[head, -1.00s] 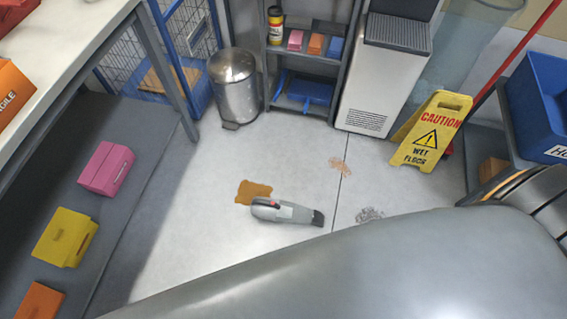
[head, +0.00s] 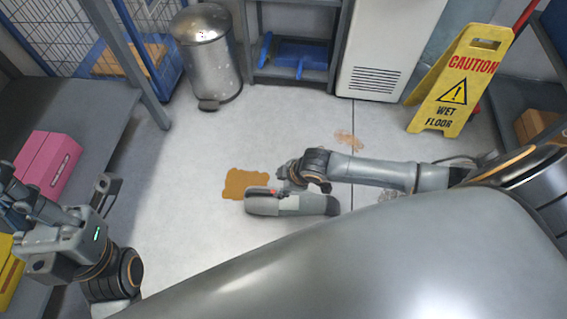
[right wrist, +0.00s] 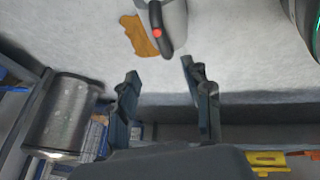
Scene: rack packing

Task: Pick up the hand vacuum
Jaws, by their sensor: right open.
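The hand vacuum (head: 290,205), grey with a red button and a dark nozzle, lies on the floor beside an orange-brown stain. My right gripper (head: 286,178) is just above and behind it in the head view. In the right wrist view the right gripper's fingers (right wrist: 160,78) are spread with nothing between them. Part of the vacuum (right wrist: 174,28) shows beyond the fingertips, at the top edge; the rest is cut off. My left gripper (head: 68,205) is at the left, away from the vacuum; its jaw opening is unclear.
The orange-brown stain (head: 247,182) touches the vacuum's back edge in view. A yellow wet-floor sign (head: 452,92) stands at the right. A metal bin (head: 209,65) and a shelf with a blue dustpan (head: 300,54) stand behind. A pink box (head: 48,165) is at the left.

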